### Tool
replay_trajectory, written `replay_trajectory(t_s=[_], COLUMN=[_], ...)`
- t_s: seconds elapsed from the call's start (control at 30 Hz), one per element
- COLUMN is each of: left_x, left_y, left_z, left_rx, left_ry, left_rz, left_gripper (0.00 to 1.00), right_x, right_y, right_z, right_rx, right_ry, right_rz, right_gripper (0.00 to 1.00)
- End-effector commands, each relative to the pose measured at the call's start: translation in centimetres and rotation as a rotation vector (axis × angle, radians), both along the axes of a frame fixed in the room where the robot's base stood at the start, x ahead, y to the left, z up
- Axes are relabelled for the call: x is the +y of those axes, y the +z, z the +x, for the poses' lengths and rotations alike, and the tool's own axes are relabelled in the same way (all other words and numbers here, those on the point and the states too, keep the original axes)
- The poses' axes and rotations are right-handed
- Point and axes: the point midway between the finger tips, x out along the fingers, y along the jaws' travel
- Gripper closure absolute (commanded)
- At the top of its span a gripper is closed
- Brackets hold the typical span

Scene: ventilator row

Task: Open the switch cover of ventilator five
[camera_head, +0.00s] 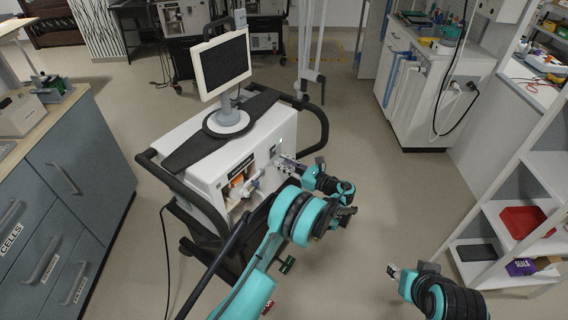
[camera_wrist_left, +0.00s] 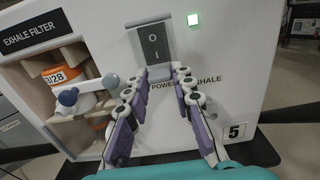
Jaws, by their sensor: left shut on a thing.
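In the left wrist view, a dark rocker switch (camera_wrist_left: 154,48) marked O and I sits in a grey frame, the switch cover (camera_wrist_left: 148,21), at the upper middle. My left gripper (camera_wrist_left: 163,76) has its fingertips at the lower edge of this cover, shut on it. Whether the cover is tilted is hard to tell. In the head view my left gripper (camera_head: 288,164) is at the ventilator's front panel. My right gripper (camera_head: 402,271) is far from it, its finger gap unclear.
An exhale filter bay with an orange-labelled canister (camera_wrist_left: 65,75) and blue knob lies left. Drawers (camera_head: 65,185) stand at left, white shelves (camera_head: 520,200) at right.

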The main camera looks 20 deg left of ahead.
Motion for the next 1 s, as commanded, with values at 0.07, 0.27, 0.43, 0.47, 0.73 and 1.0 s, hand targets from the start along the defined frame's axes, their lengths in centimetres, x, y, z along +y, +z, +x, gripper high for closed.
replay_trajectory(t_s=[0.07,0.27,0.43,0.47,0.73,1.0], left_x=[-0.1,-0.7,-1.3,-1.4,-2.3,-2.9], left_y=[0.2,0.8,1.6,1.7,3.2,4.7], left_z=[0.0,-0.2,-0.5,-0.5,-0.9,-1.1], left_rx=[0.006,0.038,0.084,0.093,0.18,0.267], left_ry=[-0.001,-0.001,-0.001,0.0,0.002,0.002], left_rz=[-0.017,-0.104,-0.23,-0.256,-0.497,-0.738], left_gripper=[1.0,1.0,1.0,1.0,1.0,1.0], right_x=[0.0,0.0,0.0,0.0,0.0,0.0], right_y=[0.3,1.6,3.2,3.5,6.4,9.1], right_z=[0.0,0.0,0.0,0.0,0.0,0.0], right_rx=[0.0,0.0,0.0,0.0,0.0,0.0], right_ry=[0.0,0.0,0.0,0.0,0.0,0.0], right_rz=[0.0,0.0,0.0,0.0,0.0,0.0], right_gripper=[0.6,0.6,0.6,0.6,0.6,0.6])
